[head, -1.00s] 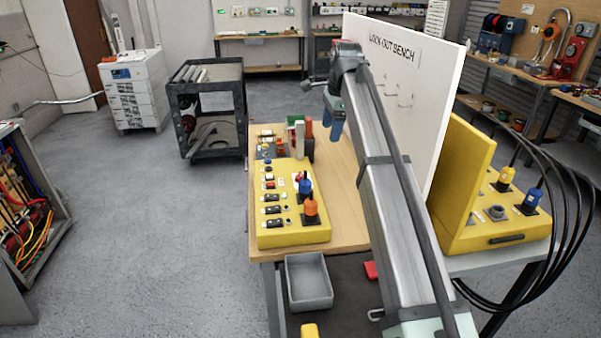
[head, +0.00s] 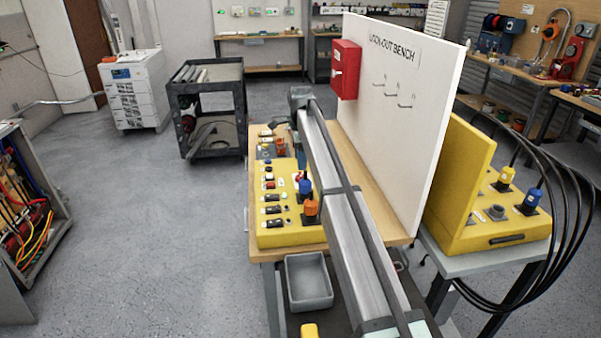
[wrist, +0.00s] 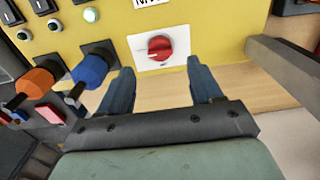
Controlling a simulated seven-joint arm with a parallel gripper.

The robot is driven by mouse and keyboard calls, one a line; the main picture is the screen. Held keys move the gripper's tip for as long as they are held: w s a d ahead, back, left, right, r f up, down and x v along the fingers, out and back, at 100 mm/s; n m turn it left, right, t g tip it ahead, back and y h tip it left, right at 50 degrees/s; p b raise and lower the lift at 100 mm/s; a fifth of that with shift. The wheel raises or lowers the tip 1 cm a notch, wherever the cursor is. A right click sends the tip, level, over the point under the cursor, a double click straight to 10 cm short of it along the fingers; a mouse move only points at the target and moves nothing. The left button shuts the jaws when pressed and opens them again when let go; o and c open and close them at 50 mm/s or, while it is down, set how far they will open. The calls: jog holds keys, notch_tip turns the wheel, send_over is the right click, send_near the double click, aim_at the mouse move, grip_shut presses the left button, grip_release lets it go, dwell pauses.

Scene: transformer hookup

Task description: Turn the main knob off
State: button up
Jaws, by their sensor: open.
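The main knob (wrist: 159,48) is round and red with a pale pointer mark, on a white plate on the yellow panel. A label above its plate is cut off by the frame edge. The yellow panel (head: 280,238) lies on the wooden bench in the head view. My gripper (wrist: 161,72) is open and empty in the wrist view, its two blue fingers spread below the knob, one to each side, apart from it.
A blue plug (wrist: 89,70) and an orange plug (wrist: 38,80) stand left of my fingers. Green lamps and dark switches sit further along the panel. A grey bin (head: 308,282) is below.

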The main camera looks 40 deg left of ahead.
aim_at(301, 174)
jog(key=shift+f, duration=3)
jog(key=c, duration=1.1)
